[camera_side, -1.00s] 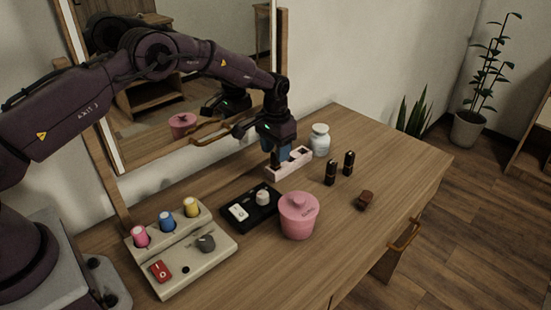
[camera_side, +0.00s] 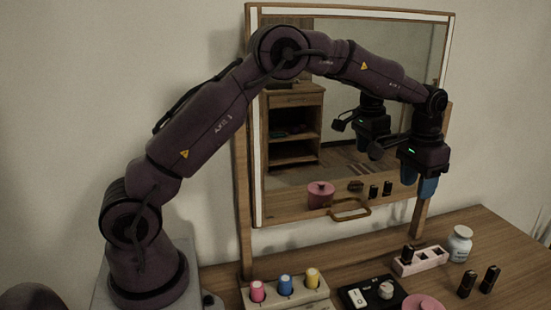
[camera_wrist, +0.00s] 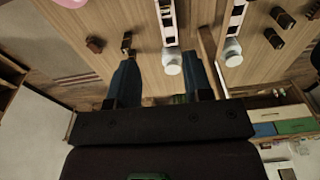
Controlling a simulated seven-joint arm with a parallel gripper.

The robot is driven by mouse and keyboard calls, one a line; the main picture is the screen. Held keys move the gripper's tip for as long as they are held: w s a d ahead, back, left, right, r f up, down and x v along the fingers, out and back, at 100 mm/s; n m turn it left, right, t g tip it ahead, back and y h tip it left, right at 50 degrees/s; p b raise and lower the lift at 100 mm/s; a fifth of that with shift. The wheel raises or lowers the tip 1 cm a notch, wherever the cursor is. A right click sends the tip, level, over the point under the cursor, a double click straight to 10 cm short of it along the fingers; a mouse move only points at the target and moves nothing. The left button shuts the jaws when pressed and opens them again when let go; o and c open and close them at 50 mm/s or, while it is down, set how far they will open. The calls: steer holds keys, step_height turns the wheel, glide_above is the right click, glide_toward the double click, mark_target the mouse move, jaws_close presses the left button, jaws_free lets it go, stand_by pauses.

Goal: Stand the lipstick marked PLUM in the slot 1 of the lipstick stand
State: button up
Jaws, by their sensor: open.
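The pink lipstick stand (camera_side: 432,260) is on the table in the side view, and part of it shows in the wrist view (camera_wrist: 167,18). Two more dark lipsticks, one (camera_side: 466,284) and another (camera_side: 490,279), stand on the table to the right of the stand. No labels or slot numbers are readable, so I cannot tell which is PLUM. My gripper (camera_side: 428,189) is raised well above the stand. In the wrist view its blue fingers (camera_wrist: 163,84) are apart with nothing between them.
A white jar (camera_side: 460,243) stands beside the stand's right end. The mirror (camera_side: 300,185) rises behind.

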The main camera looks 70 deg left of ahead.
steer(key=s+d+r+t, duration=0.2)
steer(key=s+r, duration=1.1)
steer(key=s, duration=0.3)
steer(key=s+f+t, duration=0.2)
steer(key=s, duration=1.4)
steer(key=shift+s+d+t, duration=0.3)
steer(key=shift+s, duration=0.05)
